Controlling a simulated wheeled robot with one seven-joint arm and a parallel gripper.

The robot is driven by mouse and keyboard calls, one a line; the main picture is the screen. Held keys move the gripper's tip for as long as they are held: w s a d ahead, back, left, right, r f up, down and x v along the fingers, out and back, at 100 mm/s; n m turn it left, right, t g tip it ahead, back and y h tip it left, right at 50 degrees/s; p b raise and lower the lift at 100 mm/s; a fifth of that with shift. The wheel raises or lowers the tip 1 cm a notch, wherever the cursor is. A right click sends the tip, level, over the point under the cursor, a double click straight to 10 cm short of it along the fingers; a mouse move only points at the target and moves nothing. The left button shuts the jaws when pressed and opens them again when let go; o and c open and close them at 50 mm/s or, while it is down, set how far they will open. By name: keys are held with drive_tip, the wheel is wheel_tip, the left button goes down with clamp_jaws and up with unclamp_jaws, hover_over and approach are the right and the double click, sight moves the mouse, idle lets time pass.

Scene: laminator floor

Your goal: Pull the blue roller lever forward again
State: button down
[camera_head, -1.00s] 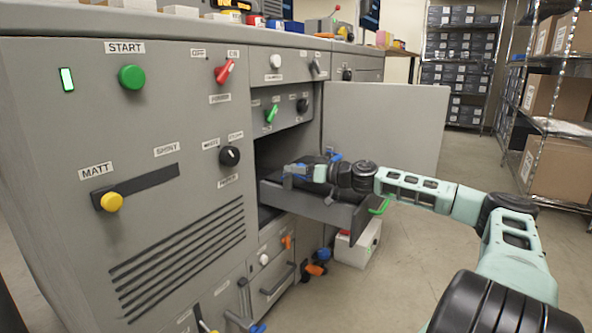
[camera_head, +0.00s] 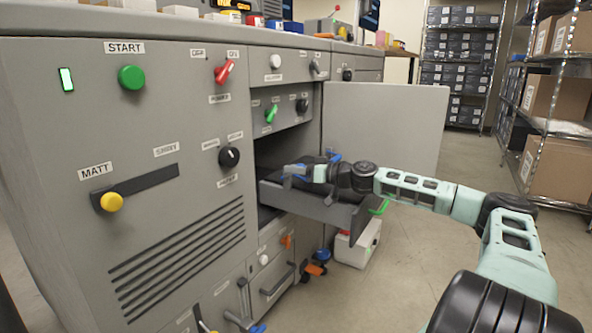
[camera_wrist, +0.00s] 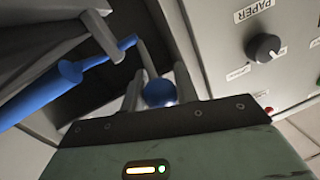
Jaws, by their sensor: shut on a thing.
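The blue roller lever shows in the wrist view as a round blue knob (camera_wrist: 158,92) between the fingers of my gripper (camera_wrist: 158,84). My gripper is shut on it; the fingers hide part of the lever. In the head view my gripper (camera_head: 300,172) is over the pulled-out grey drawer (camera_head: 310,205) of the machine, and blue parts show beside it. A long blue bar (camera_wrist: 40,94) lies to the left of the fingers in the wrist view.
A grey door panel (camera_head: 385,125) stands open behind my arm. A green handle (camera_head: 380,207) is at the drawer's right end. A white box (camera_head: 357,245) stands on the floor below. A black knob labelled PAPER (camera_wrist: 264,47) is right of my gripper.

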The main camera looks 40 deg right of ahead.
drive_tip(key=shift+f, duration=0.25)
drive_tip(key=c, duration=1.1)
unclamp_jaws()
drive_tip(key=shift+o, duration=0.2)
drive_tip(key=shift+r, duration=0.1)
drive_tip(key=shift+r, duration=0.1)
wheel_tip(320, 180, up, 10)
drive_tip(key=p, duration=0.3)
